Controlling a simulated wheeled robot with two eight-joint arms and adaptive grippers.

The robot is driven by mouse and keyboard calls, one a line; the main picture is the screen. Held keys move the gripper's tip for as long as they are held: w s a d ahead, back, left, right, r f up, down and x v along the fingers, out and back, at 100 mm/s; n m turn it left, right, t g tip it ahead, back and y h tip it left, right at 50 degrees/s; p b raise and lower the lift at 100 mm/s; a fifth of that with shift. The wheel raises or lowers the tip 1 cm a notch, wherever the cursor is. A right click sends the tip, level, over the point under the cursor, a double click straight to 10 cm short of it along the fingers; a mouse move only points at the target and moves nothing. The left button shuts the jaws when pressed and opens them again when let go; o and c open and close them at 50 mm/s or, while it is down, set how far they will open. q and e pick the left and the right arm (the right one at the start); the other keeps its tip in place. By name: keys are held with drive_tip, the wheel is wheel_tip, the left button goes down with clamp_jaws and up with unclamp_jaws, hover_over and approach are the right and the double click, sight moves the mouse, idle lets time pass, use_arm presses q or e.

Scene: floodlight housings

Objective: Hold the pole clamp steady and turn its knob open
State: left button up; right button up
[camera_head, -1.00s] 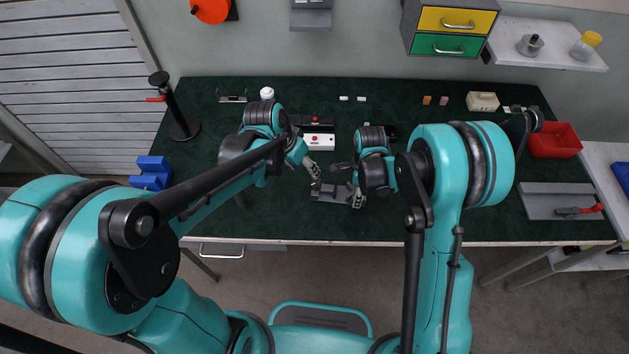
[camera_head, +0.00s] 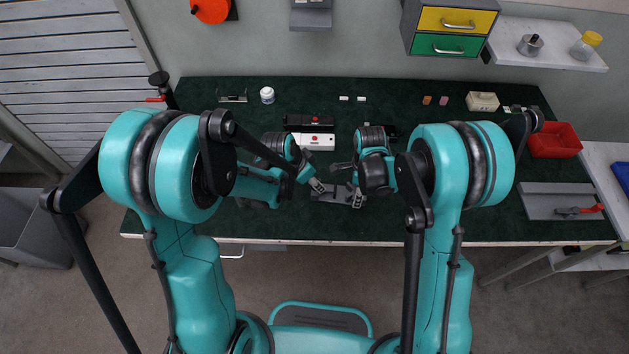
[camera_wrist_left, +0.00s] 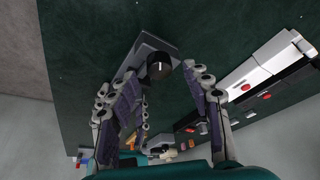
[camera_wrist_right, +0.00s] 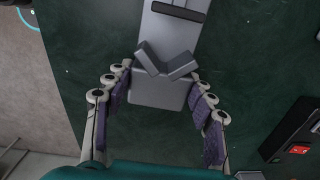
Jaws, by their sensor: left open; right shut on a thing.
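The grey pole clamp (camera_wrist_right: 160,90) lies on the dark green bench top; in the right wrist view its V-shaped jaw and block sit between my right fingers. My right gripper (camera_wrist_right: 158,85) is shut on the block. In the head view the clamp (camera_head: 328,194) is partly hidden by my grippers. The black round knob (camera_wrist_left: 159,67) with a pale mark shows at the clamp's end in the left wrist view. My left gripper (camera_wrist_left: 160,82) is open, with its fingers either side of the knob and apart from it. In the head view it (camera_head: 317,186) hovers by the clamp's left end.
A white box with a red button (camera_head: 318,141) and a black one behind it lie just beyond the clamp. A white jar (camera_head: 267,95) stands at the back left. The bench's front edge is close.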

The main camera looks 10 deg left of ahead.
use_arm(q)
drive_tip(key=shift+x, duration=0.95)
clamp_jaws()
drive_tip(key=n+y, duration=0.1)
drive_tip(key=n, duration=0.1)
drive_tip(key=shift+s+d+n, duration=0.1)
drive_tip(key=shift+n, duration=0.3)
drive_tip(key=shift+d+n+t+y, duration=0.1)
drive_tip(key=shift+n+t+y, duration=0.5)
drive_tip(key=shift+n, duration=1.4)
